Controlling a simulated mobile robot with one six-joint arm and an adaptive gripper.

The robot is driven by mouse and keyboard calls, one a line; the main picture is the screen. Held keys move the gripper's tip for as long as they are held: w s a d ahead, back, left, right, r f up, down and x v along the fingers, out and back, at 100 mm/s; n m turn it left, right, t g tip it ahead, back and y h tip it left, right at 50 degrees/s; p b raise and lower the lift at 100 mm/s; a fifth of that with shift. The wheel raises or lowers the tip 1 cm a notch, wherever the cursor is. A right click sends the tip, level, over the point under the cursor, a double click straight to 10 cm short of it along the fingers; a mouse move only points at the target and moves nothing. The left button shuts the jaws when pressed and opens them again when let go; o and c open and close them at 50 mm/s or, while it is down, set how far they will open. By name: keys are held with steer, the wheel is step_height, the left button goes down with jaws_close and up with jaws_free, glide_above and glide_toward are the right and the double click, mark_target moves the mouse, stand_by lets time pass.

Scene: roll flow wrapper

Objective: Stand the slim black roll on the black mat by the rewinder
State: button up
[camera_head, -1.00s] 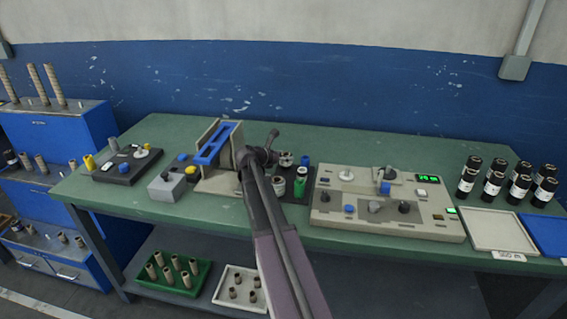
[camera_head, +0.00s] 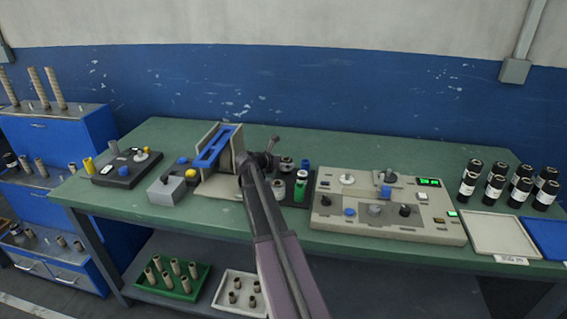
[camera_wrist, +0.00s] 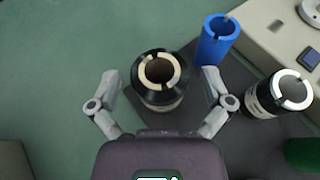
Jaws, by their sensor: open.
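In the wrist view a black roll (camera_wrist: 152,97) with a beige core and a pale label band stands upright between the spread fingers of my gripper (camera_wrist: 160,82). Gaps show on both sides of it, so it is not gripped. It is at the far left corner of the black mat (camera_wrist: 205,105); its base is mostly hidden. It also shows in the head view (camera_head: 286,164), just right of my gripper (camera_head: 270,152). A second black roll (camera_wrist: 268,97) with a whitish core stands further right on the mat. I cannot tell which roll is slimmer.
A blue roll (camera_wrist: 217,42) stands close beyond my right finger, and a green roll (camera_wrist: 303,153) is at the lower right. The rewinder's beige panel (camera_head: 335,215) borders the mat on the right. A blue-topped machine (camera_head: 218,150) is at left. Several black rolls (camera_head: 495,187) stand far right.

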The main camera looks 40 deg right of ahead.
steer(key=shift+r, duration=0.25)
steer(key=p+v, duration=0.5)
steer(key=v, duration=0.7)
steer(key=shift+f, duration=0.1)
stand_by(0.5)
